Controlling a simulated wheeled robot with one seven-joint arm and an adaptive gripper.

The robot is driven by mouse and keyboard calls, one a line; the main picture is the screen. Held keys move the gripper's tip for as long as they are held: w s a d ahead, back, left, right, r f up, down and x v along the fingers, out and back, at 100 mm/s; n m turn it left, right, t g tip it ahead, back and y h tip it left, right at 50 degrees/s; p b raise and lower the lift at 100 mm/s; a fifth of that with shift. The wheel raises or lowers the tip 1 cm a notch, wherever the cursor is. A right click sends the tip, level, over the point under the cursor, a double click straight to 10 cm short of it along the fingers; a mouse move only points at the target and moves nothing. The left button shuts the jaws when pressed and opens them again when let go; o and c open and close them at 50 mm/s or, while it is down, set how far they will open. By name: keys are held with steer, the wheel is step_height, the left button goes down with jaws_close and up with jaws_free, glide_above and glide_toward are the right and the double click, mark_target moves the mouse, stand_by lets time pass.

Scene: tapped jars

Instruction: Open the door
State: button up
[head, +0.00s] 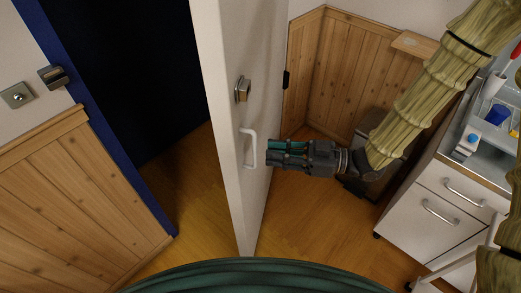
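The white door (262,75) stands open, with its narrow edge toward me and a dark doorway (130,75) to its left. A white pull handle (249,148) and a metal lock (242,90) are on its right-hand face. My gripper (270,153) is at that face, just right of the handle, pointing left. I cannot tell whether it touches the handle or the door. Its fingers, with teal parts, show from the side, so their opening is unclear. Nothing is seen held in it.
A blue door frame (100,137) with a metal catch (53,76) borders the doorway at left, beside a wood-panelled wall (70,205). A white drawer cabinet (440,210) with items on top stands at right.

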steer(key=d, duration=0.6)
steer(key=shift+s+d, duration=0.2)
stand_by(0.5)
steer(key=s+d+f+m+t+h, duration=0.1)
steer(key=d+f+m+t+h, duration=0.15)
steer(key=f+m+h, duration=0.65)
steer(key=s+d+f+m+t+h, duration=0.1)
steer(key=d+f+m+t, duration=0.15)
steer(key=f, duration=1.25)
steer(key=s+d+f+m+g+h, duration=0.3)
steer(key=s+d+f+h, duration=0.1)
steer(key=s, duration=0.5)
steer(key=s+d+f+m+g+h, duration=0.3)
steer(key=s+d+f, duration=0.3)
steer(key=s+f, duration=0.2)
steer(key=shift+s+d+h, duration=0.4)
steer(key=shift+s+h, duration=0.1)
steer(key=shift+s, duration=0.65)
